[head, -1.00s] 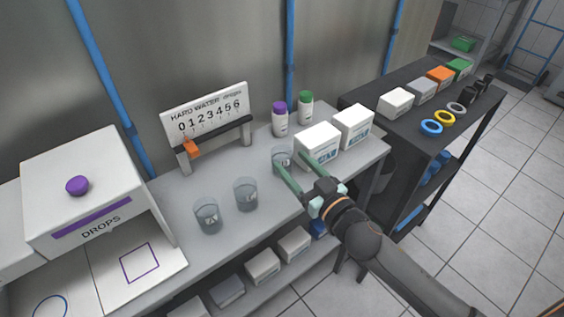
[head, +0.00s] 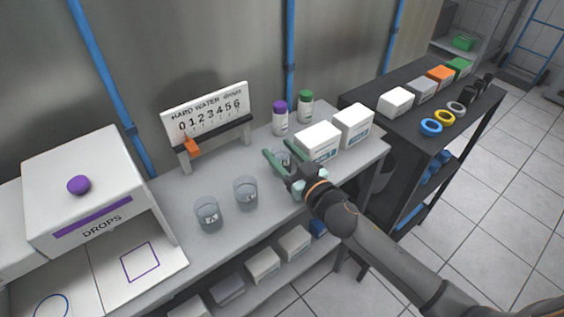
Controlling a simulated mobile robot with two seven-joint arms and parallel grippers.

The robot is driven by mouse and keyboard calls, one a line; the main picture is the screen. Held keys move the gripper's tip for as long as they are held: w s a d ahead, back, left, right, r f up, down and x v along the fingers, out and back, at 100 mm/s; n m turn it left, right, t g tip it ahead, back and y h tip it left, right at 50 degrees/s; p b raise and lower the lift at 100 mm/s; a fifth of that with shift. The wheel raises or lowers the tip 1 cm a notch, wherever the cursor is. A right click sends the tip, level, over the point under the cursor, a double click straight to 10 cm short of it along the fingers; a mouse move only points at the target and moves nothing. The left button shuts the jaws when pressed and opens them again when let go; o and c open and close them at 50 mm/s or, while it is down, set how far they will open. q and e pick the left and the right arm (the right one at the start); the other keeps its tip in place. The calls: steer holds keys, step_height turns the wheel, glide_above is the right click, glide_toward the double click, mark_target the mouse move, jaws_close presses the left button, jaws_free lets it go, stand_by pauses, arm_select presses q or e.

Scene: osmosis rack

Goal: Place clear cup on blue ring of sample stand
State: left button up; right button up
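Three clear cups stand upright on the grey bench: one at the left (head: 208,215), one in the middle (head: 245,194), and one farther right (head: 282,158), partly hidden by my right gripper. My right gripper (head: 280,150) is open, with its green fingers spread at this farther cup, one on each side as seen from here. I cannot tell whether they touch it. A blue ring outline (head: 40,307) is printed on the white base of the DROPS stand (head: 160,242), cut by the lower left edge. A solid blue ring (head: 431,127) lies on the dark rack. My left gripper is not in view.
White boxes (head: 317,141) stand close right of the farther cup. A purple-capped bottle (head: 280,122) and a green-capped bottle (head: 305,108) stand behind. The number-scale board (head: 206,112) is at the back. The bench front between the left cup and the DROPS stand is clear.

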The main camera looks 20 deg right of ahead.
steer(key=shift+r, duration=0.1)
jaws_close()
